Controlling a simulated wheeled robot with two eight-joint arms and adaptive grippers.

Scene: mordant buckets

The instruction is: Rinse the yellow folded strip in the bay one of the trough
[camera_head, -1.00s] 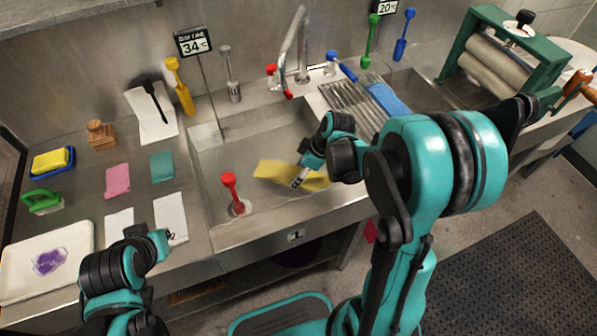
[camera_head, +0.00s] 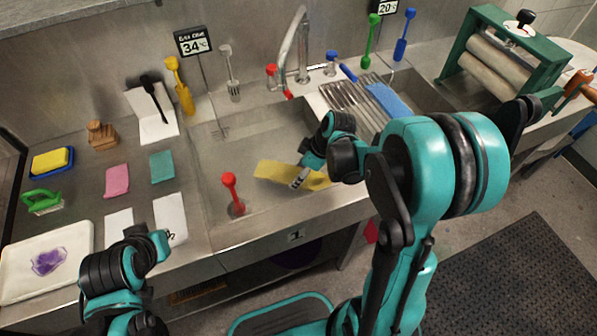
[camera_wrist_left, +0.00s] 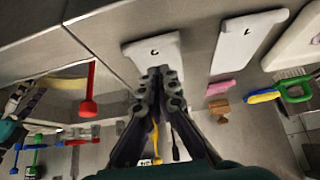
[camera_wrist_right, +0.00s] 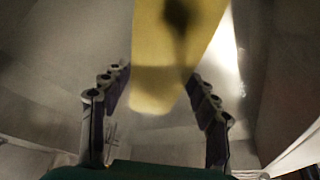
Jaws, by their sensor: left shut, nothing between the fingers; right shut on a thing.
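The yellow folded strip (camera_head: 285,174) is low in bay one (camera_head: 215,235), the left basin of the trough, with the number 1 on its front. My right gripper (camera_head: 302,176) is shut on the strip, which sticks out on both sides. The strip also shows in the right wrist view (camera_wrist_right: 165,65), between and beyond the fingers. I cannot tell how much water is in the bay. A red-handled plug (camera_head: 231,192) stands upright in the bay, left of the strip. My left gripper (camera_head: 160,243) is shut and empty, above the front counter edge near a white card (camera_head: 170,215).
A metal faucet (camera_head: 295,45) rises behind the bay. A slatted rack (camera_head: 355,100) with a blue strip (camera_head: 388,100) lies to the right. A green-framed roller wringer (camera_head: 500,60) stands at far right. Pink (camera_head: 117,180) and teal (camera_head: 162,167) strips lie on the left counter.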

